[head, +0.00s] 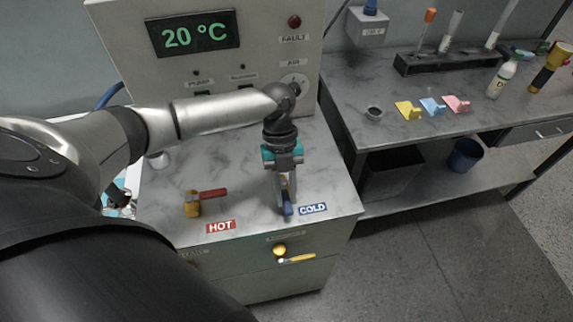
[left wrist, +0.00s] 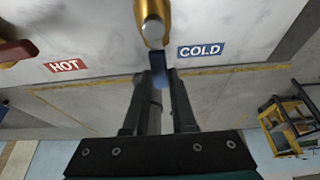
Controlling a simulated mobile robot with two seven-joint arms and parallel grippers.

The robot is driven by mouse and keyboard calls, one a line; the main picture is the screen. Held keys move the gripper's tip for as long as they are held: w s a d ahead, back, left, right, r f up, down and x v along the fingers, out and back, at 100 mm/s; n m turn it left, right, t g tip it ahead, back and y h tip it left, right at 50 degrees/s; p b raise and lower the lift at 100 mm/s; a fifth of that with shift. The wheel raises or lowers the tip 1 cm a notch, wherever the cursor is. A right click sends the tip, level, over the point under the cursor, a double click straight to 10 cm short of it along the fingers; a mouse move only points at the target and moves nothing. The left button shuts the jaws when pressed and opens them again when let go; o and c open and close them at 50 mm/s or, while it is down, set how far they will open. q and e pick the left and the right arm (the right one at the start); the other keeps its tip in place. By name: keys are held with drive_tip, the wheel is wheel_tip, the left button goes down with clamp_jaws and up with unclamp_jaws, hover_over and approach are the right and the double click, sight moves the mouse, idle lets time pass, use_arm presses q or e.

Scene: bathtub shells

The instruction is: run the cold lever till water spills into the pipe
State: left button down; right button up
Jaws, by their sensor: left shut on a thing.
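The blue cold lever (head: 287,209) stands on the marble-topped counter beside the COLD label (head: 313,209). My left gripper (head: 286,200) reaches down over it and is shut on it. In the left wrist view the blue lever (left wrist: 160,75) sits between the fingertips (left wrist: 160,80), below a brass valve body (left wrist: 153,22). The hot lever (head: 212,193) is red on a brass valve, beside the HOT label (head: 220,226). The display (head: 193,34) reads 20 °C. I cannot make out the pipe or any water. My right gripper is not in view.
A brass knob (head: 279,250) and a yellow-handled lever (head: 297,259) are on the counter's front. On the right a grey bench (head: 420,135) holds coloured pieces, bottles and a rack. A blue bin (head: 465,155) stands below. The floor in front is clear.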

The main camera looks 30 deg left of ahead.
use_arm(q)
drive_tip(key=c, duration=0.7)
unclamp_jaws()
drive_tip(key=v, duration=1.5)
drive_tip(key=shift+r, duration=0.15)
